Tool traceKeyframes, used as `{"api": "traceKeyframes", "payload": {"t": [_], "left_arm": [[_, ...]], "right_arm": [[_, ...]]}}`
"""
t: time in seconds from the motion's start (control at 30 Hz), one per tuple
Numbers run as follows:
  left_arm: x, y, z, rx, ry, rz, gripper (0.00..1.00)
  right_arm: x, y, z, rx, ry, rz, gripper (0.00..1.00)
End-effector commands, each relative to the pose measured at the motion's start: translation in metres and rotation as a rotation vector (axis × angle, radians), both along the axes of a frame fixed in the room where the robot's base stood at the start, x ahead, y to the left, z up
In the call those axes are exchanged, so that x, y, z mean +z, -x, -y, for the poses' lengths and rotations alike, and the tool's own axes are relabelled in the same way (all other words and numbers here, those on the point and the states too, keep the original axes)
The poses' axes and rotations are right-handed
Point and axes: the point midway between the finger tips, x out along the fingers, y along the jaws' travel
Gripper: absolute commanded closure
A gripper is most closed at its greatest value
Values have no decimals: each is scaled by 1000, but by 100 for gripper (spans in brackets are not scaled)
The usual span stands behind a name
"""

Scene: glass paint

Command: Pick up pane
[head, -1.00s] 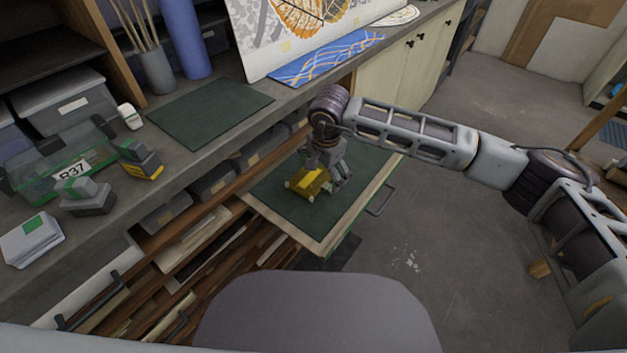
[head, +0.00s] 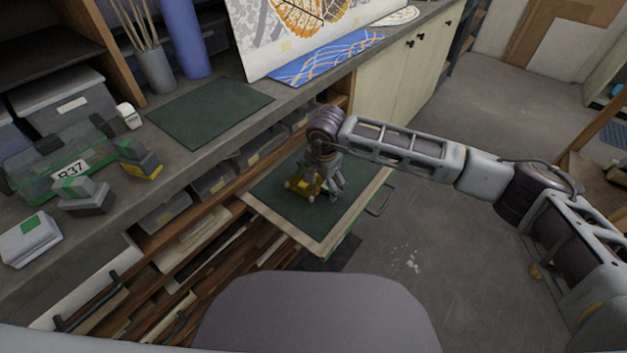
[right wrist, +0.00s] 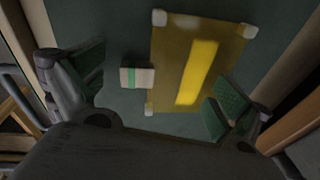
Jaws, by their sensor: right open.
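The pane is a flat amber-yellow sheet (right wrist: 180,60) with pale corner pieces and a brighter yellow strip. It lies on the dark green mat in the pulled-out drawer; in the head view the pane (head: 296,186) is partly hidden by my right gripper. My right gripper (head: 326,190) is open just above it and holds nothing. In the right wrist view its fingers (right wrist: 160,86) are spread wide. The right finger overlaps the pane's near right edge and the left finger is beyond its left side. My left gripper is not in view.
A small pale block with a green stripe (right wrist: 137,76) sits beside the pane, between the fingers. The drawer's mat (head: 285,215) is otherwise mostly clear. The bench above holds an empty green mat (head: 210,110), a clear case (head: 62,160) and small blocks at left.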

Motion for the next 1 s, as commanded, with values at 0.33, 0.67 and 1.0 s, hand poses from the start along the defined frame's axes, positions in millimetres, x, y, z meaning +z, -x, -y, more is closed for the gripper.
{"api": "traceKeyframes", "payload": {"t": [0.33, 0.67, 1.0], "left_arm": [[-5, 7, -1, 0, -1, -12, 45], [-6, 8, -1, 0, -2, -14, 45], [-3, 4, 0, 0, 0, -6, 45]], "right_arm": [[0, 0, 0, 0, 0, 0, 1], [0, 0, 0, -1, 0, 0, 44], [-1, 1, 0, 0, 2, -2, 87]]}}
